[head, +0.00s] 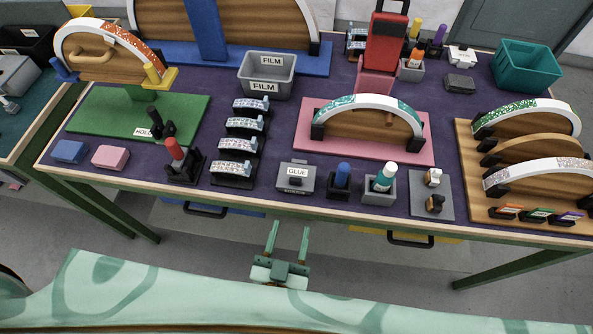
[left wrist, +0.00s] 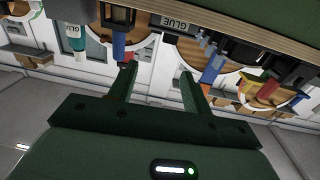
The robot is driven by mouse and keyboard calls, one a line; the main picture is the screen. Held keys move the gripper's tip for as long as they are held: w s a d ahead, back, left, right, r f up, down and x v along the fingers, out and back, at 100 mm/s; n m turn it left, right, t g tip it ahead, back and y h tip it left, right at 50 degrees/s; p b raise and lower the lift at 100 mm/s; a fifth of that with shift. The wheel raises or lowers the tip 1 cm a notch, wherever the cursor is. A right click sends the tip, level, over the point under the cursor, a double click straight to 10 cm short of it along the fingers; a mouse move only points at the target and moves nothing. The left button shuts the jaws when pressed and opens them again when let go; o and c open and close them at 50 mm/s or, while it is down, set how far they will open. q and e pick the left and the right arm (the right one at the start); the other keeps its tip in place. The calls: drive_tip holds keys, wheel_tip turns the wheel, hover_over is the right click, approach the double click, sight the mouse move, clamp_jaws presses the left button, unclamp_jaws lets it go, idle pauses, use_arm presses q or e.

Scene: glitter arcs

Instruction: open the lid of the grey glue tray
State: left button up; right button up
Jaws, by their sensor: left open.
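The grey glue tray (head: 297,186) sits near the front edge of the purple table, between the dark stacked holders and the blue-topped bottle. Its flat top bears a GLUE label and a small dark knob; the lid looks closed. My left gripper (head: 290,226) is open and empty, in front of the table edge and apart from the tray. Its two fingers also show in the left wrist view (left wrist: 159,70). My right gripper is in neither view.
A blue-topped bottle (head: 341,178) and a teal glue bottle (head: 384,178) stand right of the tray. A red-topped tool (head: 175,152) stands to the left. The wooden table edge (head: 330,213) lies between gripper and tray. A drawer handle (head: 411,241) juts out below it.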

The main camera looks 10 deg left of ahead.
sight(295, 182)
use_arm(q)
drive_tip(key=shift+n+y, duration=0.4)
drive_tip(key=shift+y, duration=0.2)
drive_tip(key=w+b, duration=0.1)
drive_tip(key=w, duration=0.4)
drive_tip(key=w+b, duration=0.2)
drive_tip(key=w, duration=0.3)
drive_tip(key=w+a+f+b, duration=0.1)
drive_tip(key=w, duration=0.4)
drive_tip(key=shift+w+r, duration=0.15)
drive_tip(key=shift+w, duration=0.25)
clamp_jaws()
drive_tip(key=shift+r, duration=0.1)
